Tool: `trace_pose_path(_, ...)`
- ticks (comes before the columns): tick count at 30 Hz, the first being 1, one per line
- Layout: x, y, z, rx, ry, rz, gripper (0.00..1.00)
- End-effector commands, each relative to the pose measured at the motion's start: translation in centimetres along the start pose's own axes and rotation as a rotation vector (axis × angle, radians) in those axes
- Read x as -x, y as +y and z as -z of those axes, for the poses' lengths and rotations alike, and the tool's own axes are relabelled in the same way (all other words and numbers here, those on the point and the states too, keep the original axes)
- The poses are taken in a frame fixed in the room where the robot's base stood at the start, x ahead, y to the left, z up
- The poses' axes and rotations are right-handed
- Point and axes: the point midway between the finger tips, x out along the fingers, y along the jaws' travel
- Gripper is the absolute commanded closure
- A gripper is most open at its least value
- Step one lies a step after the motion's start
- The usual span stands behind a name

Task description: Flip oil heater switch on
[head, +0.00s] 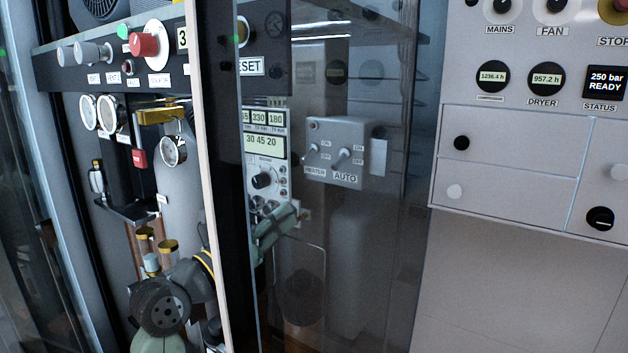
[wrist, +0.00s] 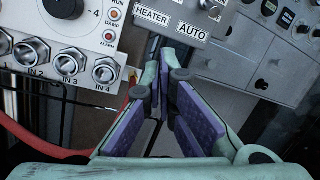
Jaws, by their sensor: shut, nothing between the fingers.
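A grey switch box (head: 335,125) with two toggle switches hangs behind the clear glass door in the head view. The heater switch (head: 312,153) is the left toggle, above a HEATER label. Its lever seems to lean down and left; its setting is too small to read surely. The right toggle (head: 343,157) sits above the AUTO label. In the wrist view only the box's lower edge shows, with the HEATER label (wrist: 152,17) and AUTO label (wrist: 191,29); the heater lever is out of frame. My gripper (wrist: 162,82) is shut and empty, below the labels and apart from the box.
The glass door (head: 300,270) stands between the head camera and the switch box. A panel with a knob (head: 262,180) and sockets (wrist: 70,62) lies left of the box. A red hose (wrist: 40,145) runs at lower left. Grey drawers (head: 510,150) stand to the right.

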Motion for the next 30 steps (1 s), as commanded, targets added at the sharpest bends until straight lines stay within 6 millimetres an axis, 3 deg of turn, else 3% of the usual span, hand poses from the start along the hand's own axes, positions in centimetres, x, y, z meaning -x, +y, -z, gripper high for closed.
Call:
trace_pose_path(11,-1.0,-0.2,-0.2,0.001,-0.002,0.005,1.00)
trace_pose_path(25,-10.3,-0.4,-0.5,0.002,-0.002,0.006,1.00)
trace_pose_path(30,-9.2,-0.2,-3.0,0.000,-0.006,0.002,1.00)
